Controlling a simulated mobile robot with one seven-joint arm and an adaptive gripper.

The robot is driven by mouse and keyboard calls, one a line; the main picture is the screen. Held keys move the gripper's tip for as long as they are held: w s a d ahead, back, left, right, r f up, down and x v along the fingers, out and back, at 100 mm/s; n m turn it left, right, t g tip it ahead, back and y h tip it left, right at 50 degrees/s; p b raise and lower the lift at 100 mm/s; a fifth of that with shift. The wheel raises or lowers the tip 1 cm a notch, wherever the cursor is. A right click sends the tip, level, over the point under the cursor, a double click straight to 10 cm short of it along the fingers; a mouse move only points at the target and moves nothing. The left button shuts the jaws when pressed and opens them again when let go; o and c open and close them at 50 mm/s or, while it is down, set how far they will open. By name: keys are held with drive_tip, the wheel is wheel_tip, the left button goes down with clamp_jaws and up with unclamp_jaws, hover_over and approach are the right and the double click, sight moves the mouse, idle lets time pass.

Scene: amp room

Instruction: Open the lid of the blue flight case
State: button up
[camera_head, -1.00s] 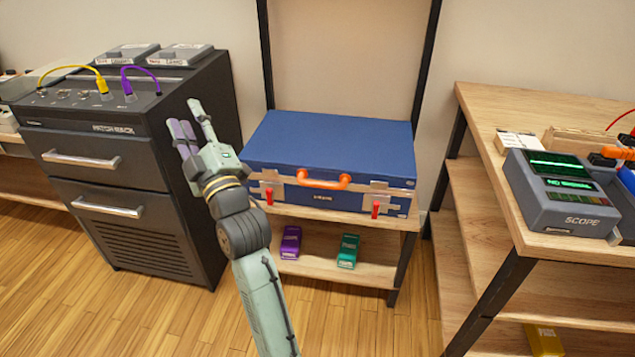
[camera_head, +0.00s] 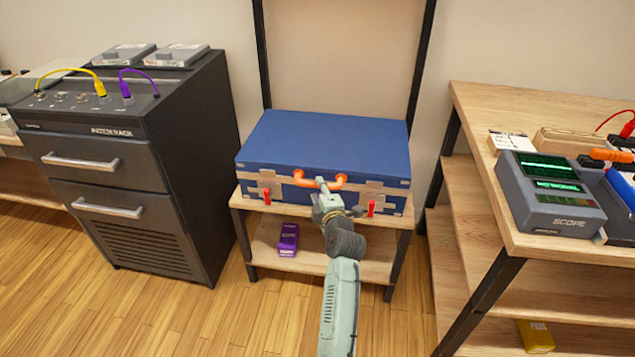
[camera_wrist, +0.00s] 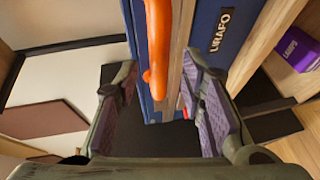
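The blue flight case (camera_head: 325,140) lies flat with its lid closed on the wooden shelf unit, orange handle (camera_head: 340,181) facing me. Two red latches hang on its front, the left latch (camera_head: 267,196) and the right latch (camera_head: 371,208). My gripper (camera_head: 322,188) is at the case front, by the middle of the handle. In the wrist view my gripper (camera_wrist: 158,68) is open, its purple-padded fingers apart. The orange handle (camera_wrist: 158,40) and the case edge show between them, with a bit of red near the right finger. I cannot tell whether the fingers touch the handle.
A dark patch rack (camera_head: 120,170) stands left of the shelf unit (camera_head: 385,240). A wooden bench (camera_head: 470,110) with a scope (camera_head: 550,195) stands at right. Dark uprights rise behind the case.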

drive_tip(key=shift+x, duration=1.85)
drive_tip(key=shift+c, duration=0.3)
clamp_jaws()
drive_tip(key=shift+r, duration=0.1)
